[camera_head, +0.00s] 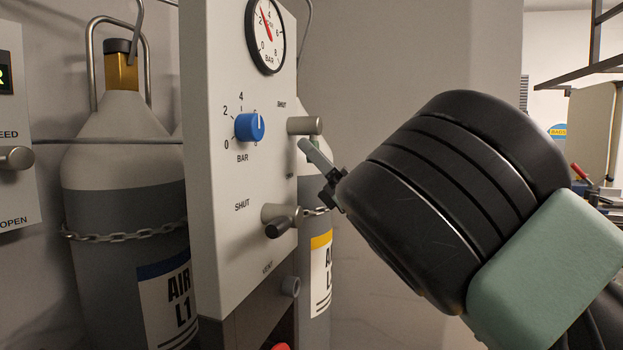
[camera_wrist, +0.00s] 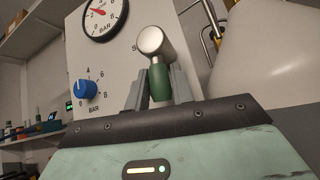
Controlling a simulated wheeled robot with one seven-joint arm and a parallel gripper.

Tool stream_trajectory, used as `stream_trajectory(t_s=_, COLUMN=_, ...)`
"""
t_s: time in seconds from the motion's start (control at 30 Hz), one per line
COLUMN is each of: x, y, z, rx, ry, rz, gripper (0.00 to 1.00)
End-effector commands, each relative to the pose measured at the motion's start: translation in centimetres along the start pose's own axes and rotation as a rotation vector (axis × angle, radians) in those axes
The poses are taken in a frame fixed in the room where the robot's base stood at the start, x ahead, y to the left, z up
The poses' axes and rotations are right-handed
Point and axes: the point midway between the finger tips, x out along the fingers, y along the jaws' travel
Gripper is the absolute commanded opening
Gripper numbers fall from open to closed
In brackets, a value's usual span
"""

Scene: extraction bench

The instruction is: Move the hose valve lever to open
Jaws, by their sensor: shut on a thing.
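A valve with a grey cylindrical hub (camera_head: 305,125) sticks out from the upper right of the pale panel (camera_head: 222,190), by a "SHUT" mark. Its round metal end (camera_wrist: 151,41) and green lever grip (camera_wrist: 160,83) show in the wrist view, the grip hanging below the hub. My gripper (camera_wrist: 162,88) has one finger on each side of the green grip and is shut on it. No hose label is legible.
A second valve (camera_head: 281,219) sits lower on the panel, beside another "SHUT" mark. A blue knob (camera_head: 249,127) and a gauge (camera_head: 266,35) are left of and above the held lever. A chained gas cylinder (camera_head: 118,150) stands left of the panel.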

Motion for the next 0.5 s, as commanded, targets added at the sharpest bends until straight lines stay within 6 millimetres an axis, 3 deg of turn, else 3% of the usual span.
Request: stream_trajectory(t_s=0.5, x=-0.13, y=-0.51, z=-0.02, rx=-0.069, ry=0.022, rz=0.068, gripper=0.01)
